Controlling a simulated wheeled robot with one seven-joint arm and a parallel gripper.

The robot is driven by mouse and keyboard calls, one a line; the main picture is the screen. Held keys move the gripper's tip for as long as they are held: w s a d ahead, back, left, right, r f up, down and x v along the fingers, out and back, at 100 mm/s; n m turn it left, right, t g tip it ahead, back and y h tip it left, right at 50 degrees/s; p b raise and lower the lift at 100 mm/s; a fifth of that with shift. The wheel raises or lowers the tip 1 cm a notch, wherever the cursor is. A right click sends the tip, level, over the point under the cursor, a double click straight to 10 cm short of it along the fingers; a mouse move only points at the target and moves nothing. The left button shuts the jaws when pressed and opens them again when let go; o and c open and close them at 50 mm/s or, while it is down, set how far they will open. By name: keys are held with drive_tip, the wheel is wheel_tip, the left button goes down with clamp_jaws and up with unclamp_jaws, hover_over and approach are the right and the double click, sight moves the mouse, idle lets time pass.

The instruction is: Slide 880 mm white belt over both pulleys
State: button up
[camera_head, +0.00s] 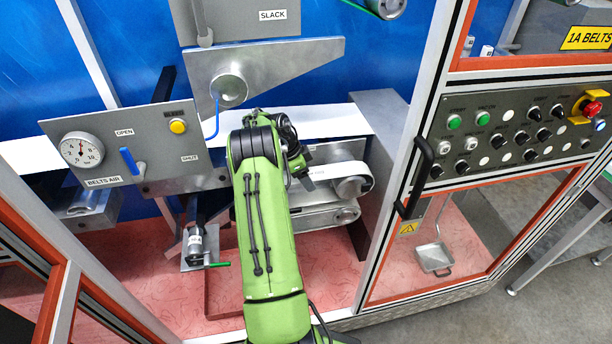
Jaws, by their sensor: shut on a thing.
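A white belt (353,170) with small dark print shows just right of my arm, at the upper roller-like pulley (352,187). Its right end curves around the front of that pulley; I cannot tell how far on it sits. A second pulley (345,215) shows below, with a grey metal body; whether the belt reaches it is unclear. My gripper (306,180) is at the left part of the belt, shut on it. My green arm hides the belt's left side and whatever is behind it.
A grey panel with a gauge (82,149), a blue lever (130,161) and a yellow button (178,126) stands left. A wide white band (335,121) runs behind. A grey side wall (388,130) and a framed door with a black handle (416,178) bound the right.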

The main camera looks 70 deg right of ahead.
drive_tip(key=shift+w+a, duration=0.3)
drive_tip(key=shift+w, duration=0.2)
idle(0.3)
drive_tip(key=o, duration=1.1)
drive_tip(key=shift+c, duration=0.2)
drive_tip(key=shift+c, duration=0.9)
drive_tip(key=shift+r+p, duration=1.9)
drive_tip(key=shift+r, duration=1.7)
